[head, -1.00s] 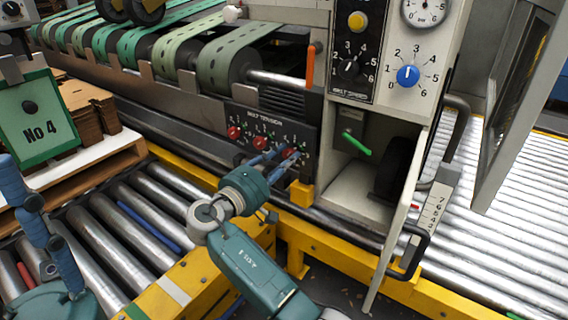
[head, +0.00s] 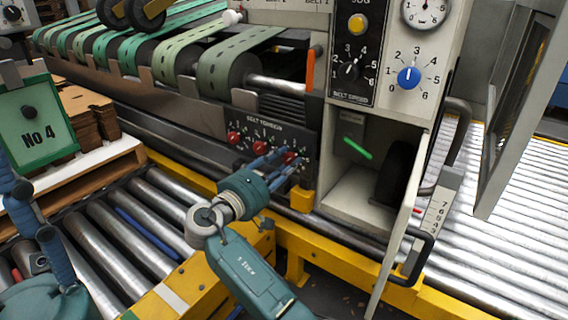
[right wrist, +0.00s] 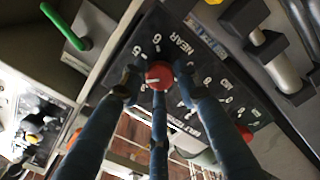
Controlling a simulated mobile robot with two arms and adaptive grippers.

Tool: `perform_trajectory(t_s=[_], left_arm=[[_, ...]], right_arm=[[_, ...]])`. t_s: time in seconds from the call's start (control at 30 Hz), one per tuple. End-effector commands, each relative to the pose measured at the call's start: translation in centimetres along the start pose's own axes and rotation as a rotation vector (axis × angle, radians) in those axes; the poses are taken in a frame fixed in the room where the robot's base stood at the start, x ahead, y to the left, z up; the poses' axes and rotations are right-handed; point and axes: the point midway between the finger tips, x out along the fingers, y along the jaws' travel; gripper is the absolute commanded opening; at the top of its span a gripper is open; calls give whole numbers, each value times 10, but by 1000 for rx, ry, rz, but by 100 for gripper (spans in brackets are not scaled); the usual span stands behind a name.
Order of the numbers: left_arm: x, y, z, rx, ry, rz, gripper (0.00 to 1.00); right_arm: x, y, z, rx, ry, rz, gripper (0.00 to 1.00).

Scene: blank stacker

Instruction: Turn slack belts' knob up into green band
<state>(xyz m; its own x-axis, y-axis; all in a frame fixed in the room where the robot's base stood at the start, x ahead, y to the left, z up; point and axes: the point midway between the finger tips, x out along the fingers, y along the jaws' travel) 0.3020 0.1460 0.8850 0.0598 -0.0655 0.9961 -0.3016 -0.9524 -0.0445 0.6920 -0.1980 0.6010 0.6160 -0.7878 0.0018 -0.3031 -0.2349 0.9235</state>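The black belt tension panel (head: 262,128) carries three red knobs in the head view: left (head: 233,137), middle (head: 261,147) and right (head: 289,158). My right gripper (head: 286,163) is at the right knob. In the right wrist view, this red knob (right wrist: 159,75), by the word NEAR, sits between the spread blue fingertips (right wrist: 157,82), with small gaps at its sides. Its white pointer line points left. I cannot make out a green band there. Green belts (head: 195,52) run over rollers above the panel. My left gripper (head: 35,215) is partly cut off at the lower left.
A housing right of the panel has a green lever (head: 357,148), a blue dial (head: 408,77) and a yellow button (head: 357,23). A yellow rail (head: 330,252) runs below. A No 4 sign (head: 37,118) and steel rollers (head: 115,235) are at the left.

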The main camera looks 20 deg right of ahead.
Motion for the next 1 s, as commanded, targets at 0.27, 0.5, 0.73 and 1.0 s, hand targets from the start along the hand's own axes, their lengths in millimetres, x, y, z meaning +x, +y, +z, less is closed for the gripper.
perform_trajectory(t_s=[0.27,0.5,0.73,1.0], left_arm=[[0,0,-1,0,2,0,38],[0,-1,-2,1,4,-1,38],[0,0,-1,1,2,-1,38],[0,0,-1,1,2,-1,38]], right_arm=[[0,0,0,-1,-1,0,47],[-1,16,-7,3,-1,0,47],[0,61,-24,7,-3,7,47],[0,90,-37,1,-3,3,47]])
